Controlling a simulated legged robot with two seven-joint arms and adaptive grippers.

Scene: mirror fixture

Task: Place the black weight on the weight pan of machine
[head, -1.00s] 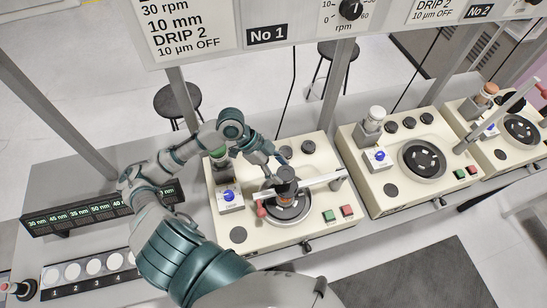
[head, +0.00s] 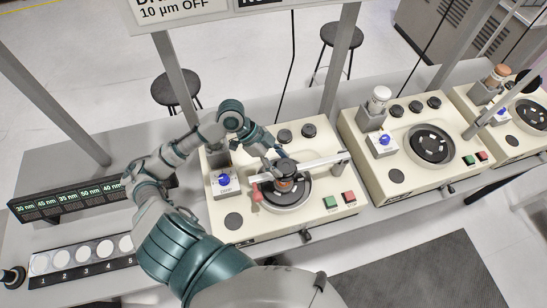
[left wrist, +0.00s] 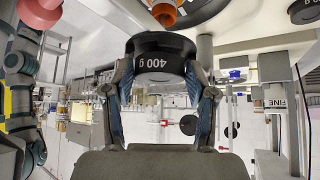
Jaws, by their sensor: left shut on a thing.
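My left gripper (head: 276,163) is shut on the black weight (head: 285,166), a short black cylinder. In the left wrist view the weight (left wrist: 162,45) sits between both fingers (left wrist: 162,82) and bears an upside-down "400 g" label. In the head view it is over the nearest cream machine (head: 240,205), above a copper-coloured part (head: 286,184) on the arm across the dark round plate (head: 290,203). I cannot tell whether the weight touches what is below it; the pan is mostly hidden under it. My right gripper is not in view.
A red-knobbed handle (head: 257,193) stands just left of the plate. A pale bar (head: 320,163) crosses behind the weight. Two similar machines (head: 405,180) are to the right. A numbered rack of white discs (head: 85,257) and a display strip (head: 75,202) lie at the left.

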